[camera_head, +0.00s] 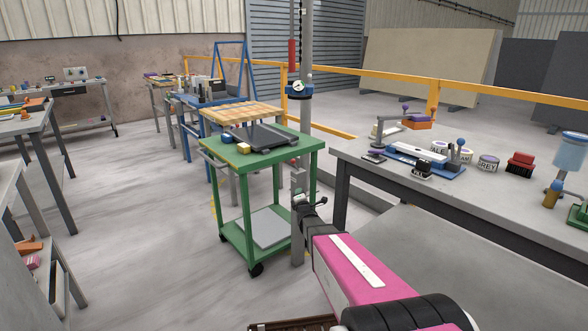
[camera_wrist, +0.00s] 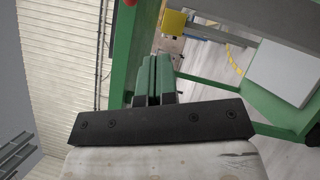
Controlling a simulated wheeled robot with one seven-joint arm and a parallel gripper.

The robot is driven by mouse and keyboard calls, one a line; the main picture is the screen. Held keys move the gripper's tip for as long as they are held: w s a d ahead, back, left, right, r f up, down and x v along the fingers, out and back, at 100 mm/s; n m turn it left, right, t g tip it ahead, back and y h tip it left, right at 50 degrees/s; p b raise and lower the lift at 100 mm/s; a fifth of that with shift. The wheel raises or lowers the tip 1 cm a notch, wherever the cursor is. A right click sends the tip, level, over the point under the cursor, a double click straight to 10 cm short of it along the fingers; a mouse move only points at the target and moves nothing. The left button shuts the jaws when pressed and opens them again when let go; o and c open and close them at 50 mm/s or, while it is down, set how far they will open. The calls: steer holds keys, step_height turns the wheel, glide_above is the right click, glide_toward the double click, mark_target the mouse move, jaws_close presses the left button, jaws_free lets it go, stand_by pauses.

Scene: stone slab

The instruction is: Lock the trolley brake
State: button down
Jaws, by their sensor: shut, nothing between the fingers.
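The green trolley (camera_head: 262,163) stands ahead of my arm, with a dark tray on its top and a grey sheet on its lower shelf. A black caster (camera_head: 256,269) shows under its front corner. My gripper (camera_wrist: 153,62) is shut and empty in the wrist view, its fingers together beside the trolley's green frame (camera_wrist: 125,50). In the head view my dark wrist is at the trolley's right side, near the front right leg. A small red part (camera_wrist: 130,2) shows at the top edge of the wrist view. I cannot tell whether it is the brake; no brake lever is clearly visible.
A grey-topped workbench (camera_head: 480,205) with tins and tools stands right of the trolley. A yellow railing (camera_head: 350,74) runs behind. Blue-framed and grey tables stand behind and left. The floor (camera_head: 140,220) left of the trolley is clear.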

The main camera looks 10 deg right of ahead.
steer(key=n+t, duration=0.1)
steer(key=w+r+n+t, duration=0.1)
steer(key=n, duration=0.1)
steer(key=shift+r, duration=0.3)
steer(key=shift+w, duration=0.15)
steer(key=x, duration=1.3)
steer(key=shift+w+r, duration=0.3)
steer(key=shift+r, duration=0.1)
